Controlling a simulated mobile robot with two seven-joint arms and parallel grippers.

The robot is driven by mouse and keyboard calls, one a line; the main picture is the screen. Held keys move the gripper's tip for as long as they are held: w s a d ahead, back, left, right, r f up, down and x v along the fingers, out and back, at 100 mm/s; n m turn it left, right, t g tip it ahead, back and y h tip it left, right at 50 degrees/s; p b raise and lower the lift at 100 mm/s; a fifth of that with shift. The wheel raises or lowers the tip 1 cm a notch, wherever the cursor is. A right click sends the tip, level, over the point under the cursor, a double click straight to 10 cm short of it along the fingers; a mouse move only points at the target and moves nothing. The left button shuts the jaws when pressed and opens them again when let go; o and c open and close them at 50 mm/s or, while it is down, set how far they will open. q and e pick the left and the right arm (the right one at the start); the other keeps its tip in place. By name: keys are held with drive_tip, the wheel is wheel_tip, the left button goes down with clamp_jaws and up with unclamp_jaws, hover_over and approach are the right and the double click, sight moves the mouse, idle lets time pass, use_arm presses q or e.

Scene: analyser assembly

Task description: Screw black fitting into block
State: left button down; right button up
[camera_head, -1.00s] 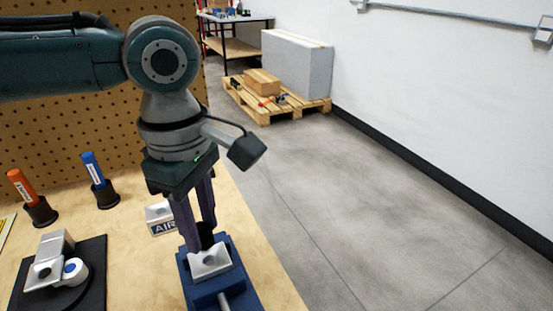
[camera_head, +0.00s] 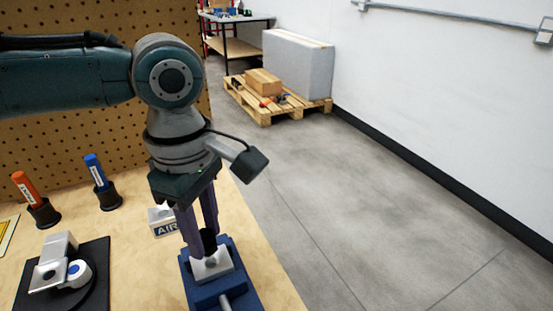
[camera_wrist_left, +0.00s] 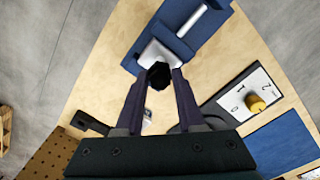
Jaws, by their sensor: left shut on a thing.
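The black fitting (camera_wrist_left: 159,75) is between my left gripper's fingertips (camera_wrist_left: 160,76), which are shut on it. In the head view, the fitting (camera_head: 209,238) shows dark at the lower end of the purple fingers of my left gripper (camera_head: 207,246). The gripper points down over the pale grey block (camera_head: 212,268), which is clamped in the blue vise (camera_head: 206,293). The block also shows in the wrist view (camera_wrist_left: 153,53), just beyond the fitting. The fitting is right at the block; whether its thread is in the hole is hidden. My right gripper is not in view.
A block with an AIR label (camera_head: 164,222) stands behind the vise. At left are a grey bracket part on a black plate (camera_head: 98,254), an orange marker (camera_head: 25,186) and a blue marker (camera_head: 94,168) in holders. A pegboard (camera_head: 80,130) stands behind.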

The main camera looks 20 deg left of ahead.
use_arm(q)
drive_tip(key=shift+f, duration=0.4)
drive_tip(key=shift+p, duration=0.3)
drive_tip(key=shift+p, duration=0.3)
drive_tip(key=shift+f, duration=0.5)
idle(0.8)
drive_tip(key=shift+f+p, duration=0.45)
idle(0.8)
drive_tip(key=m+p, duration=0.1)
drive_tip(key=m, duration=0.1)
drive_tip(key=shift+r+m, duration=0.1)
drive_tip(key=shift+m, duration=0.9)
